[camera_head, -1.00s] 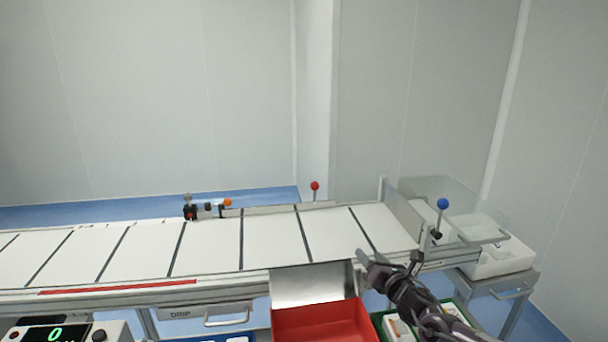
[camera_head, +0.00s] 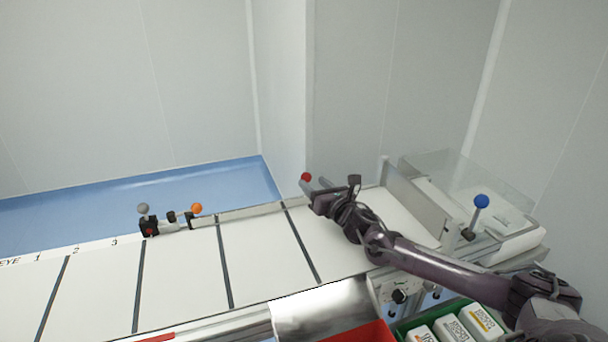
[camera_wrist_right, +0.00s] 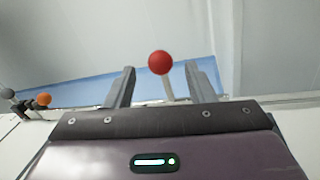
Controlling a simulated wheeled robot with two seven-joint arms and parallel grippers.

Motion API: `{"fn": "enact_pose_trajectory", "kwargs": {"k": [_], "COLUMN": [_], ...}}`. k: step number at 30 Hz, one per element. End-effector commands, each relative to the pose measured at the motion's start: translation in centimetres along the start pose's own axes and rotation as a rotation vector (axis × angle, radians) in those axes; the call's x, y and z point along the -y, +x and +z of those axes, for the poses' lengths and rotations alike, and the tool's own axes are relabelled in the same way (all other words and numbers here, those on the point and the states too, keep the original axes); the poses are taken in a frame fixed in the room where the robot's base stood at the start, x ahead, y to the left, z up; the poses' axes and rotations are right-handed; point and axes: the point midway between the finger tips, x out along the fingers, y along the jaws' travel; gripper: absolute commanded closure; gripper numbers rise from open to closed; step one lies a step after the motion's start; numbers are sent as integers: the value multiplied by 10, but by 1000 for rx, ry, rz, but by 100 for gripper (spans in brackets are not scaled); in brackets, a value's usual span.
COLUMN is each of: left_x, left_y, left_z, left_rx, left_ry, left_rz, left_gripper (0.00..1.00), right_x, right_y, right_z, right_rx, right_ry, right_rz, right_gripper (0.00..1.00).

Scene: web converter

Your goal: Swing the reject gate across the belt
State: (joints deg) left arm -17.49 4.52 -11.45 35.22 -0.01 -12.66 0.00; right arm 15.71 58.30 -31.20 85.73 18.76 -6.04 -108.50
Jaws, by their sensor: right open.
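The red ball knob (camera_head: 305,177) stands at the far edge of the belt, at the right end of a low pale bar that I take for the reject gate (camera_head: 250,212). The bar lies along the belt's far edge, not across it. My right gripper (camera_head: 317,184) is open and reaches over the belt to the knob. In the right wrist view the red knob (camera_wrist_right: 161,62) on its pale stem appears between the two spread fingers (camera_wrist_right: 160,85). I cannot tell whether they touch it. My left gripper is not in view.
An orange knob (camera_head: 196,208) and a grey knob (camera_head: 143,208) sit on a black fitting at the far edge. A blue knob (camera_head: 481,201) stands at the belt's right end beside a clear cover (camera_head: 440,170). A red bin (camera_head: 365,334) and a green crate (camera_head: 408,325) are in front.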

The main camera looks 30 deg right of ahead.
Motion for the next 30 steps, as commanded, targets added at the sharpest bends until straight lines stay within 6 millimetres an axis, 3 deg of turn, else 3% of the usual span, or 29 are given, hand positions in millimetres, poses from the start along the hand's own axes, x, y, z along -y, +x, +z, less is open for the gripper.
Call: {"fn": "enact_pose_trajectory", "kwargs": {"k": [9,21,30], "left_x": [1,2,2], "left_y": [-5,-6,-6], "left_z": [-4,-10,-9], "left_rx": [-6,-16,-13], "left_ry": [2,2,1], "left_rz": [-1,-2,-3], "left_gripper": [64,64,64], "right_x": [0,0,0], "right_y": [42,50,50], "right_z": [0,-1,0], "right_rx": [1,-1,-1], "right_ry": [3,0,0], "right_rz": [-1,0,0], "right_gripper": [51,51,88]}}
